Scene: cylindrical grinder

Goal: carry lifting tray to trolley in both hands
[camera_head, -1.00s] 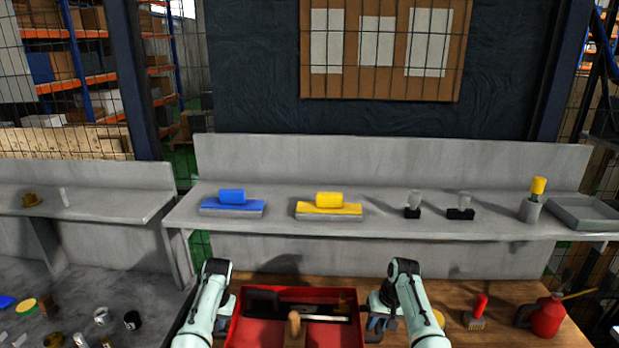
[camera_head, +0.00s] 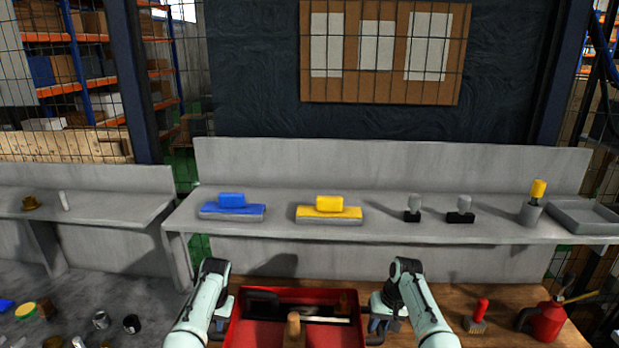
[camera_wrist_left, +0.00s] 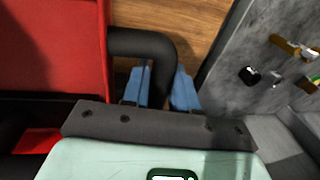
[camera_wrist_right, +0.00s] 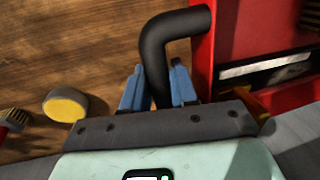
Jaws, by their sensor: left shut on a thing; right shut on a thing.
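The lifting tray (camera_head: 240,334) is red, with black handles at its two ends, and sits low in the middle of the head view. It holds a wooden-handled tool (camera_head: 293,328) and dark items along its far side. My left gripper (camera_wrist_left: 160,90) is shut on the left black handle (camera_wrist_left: 150,42). My right gripper (camera_wrist_right: 157,88) is shut on the right black handle (camera_wrist_right: 172,35). The tray's near part is cut off by the picture edge. I cannot tell how high it is above the wooden bench. No trolley can be made out.
On the wooden bench (camera_head: 520,297), right of the tray, are a red-handled brush (camera_head: 479,318) and a red oil can (camera_head: 547,320). A yellow-faced round thing (camera_wrist_right: 65,105) lies near my right gripper. A grey shelf (camera_head: 390,228) with blocks runs behind. A cluttered grey bench (camera_head: 120,295) stands left.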

